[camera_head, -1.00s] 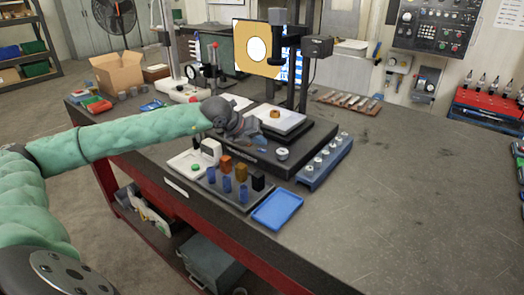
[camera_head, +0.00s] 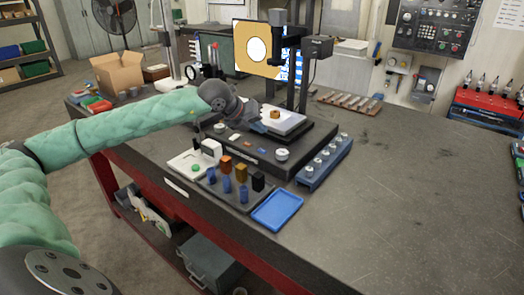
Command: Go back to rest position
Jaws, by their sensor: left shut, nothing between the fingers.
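My left arm, in a green sleeve, reaches in from the left over the workbench (camera_head: 400,200). My left gripper (camera_head: 262,127) is shut and empty. It is above the black machine base (camera_head: 318,135), at the front left of the white plate (camera_head: 290,122). A small orange-brown part (camera_head: 275,114) sits on that plate, just beyond the gripper. The arm's wrist hides part of the base and what is behind it. My right gripper is not in view.
In front stand a tray (camera_head: 222,197) with blue, orange and black blocks, an empty blue tray (camera_head: 277,210) and a blue rack (camera_head: 312,174) with several round pieces. A tall camera stand (camera_head: 306,75) rises behind the base. The bench's right side is clear.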

